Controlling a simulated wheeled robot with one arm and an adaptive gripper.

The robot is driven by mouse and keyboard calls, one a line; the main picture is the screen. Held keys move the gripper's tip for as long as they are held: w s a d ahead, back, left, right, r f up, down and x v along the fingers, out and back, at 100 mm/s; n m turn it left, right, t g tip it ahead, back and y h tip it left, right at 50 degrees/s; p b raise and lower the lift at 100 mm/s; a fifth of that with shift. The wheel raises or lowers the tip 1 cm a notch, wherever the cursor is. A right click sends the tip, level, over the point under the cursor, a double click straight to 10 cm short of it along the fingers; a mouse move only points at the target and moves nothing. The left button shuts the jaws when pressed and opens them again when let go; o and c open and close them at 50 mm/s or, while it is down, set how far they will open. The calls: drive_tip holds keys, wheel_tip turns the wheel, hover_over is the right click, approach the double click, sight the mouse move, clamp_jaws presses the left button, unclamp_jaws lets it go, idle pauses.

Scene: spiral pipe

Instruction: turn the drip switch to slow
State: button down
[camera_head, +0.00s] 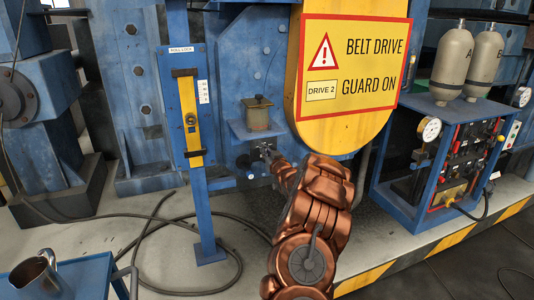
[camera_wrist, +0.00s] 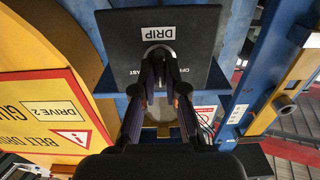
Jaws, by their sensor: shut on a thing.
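The drip switch (camera_wrist: 158,57) is a round grey knob on a dark plate (camera_wrist: 198,35) marked DRIP, in the wrist view. My gripper (camera_wrist: 161,82) is closed around the knob, with one finger on each side. The fingers hide part of the knob and of the position lettering; only pieces such as "AST" can be read. I cannot tell where the knob points. In the head view my gripper (camera_head: 268,154) reaches the dark plate (camera_head: 245,162) below a small olive oil cup (camera_head: 257,112) on a blue bracket. The knob itself is mostly hidden there.
The yellow belt guard (camera_head: 345,120) with its warning sign (camera_head: 353,62) stands just right of my gripper. A blue post with a yellow lever (camera_head: 191,120) is at left. A gauge cabinet (camera_head: 435,175) stands at right. Black hoses (camera_head: 150,225) lie on the floor.

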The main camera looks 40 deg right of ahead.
drive_tip(key=shift+r, duration=0.35)
drive_tip(key=c, duration=1.2)
unclamp_jaws()
drive_tip(key=shift+w, duration=0.15)
drive_tip(key=shift+f, duration=0.15)
drive_tip(key=shift+f, duration=0.1)
drive_tip(key=shift+v, duration=6.05)
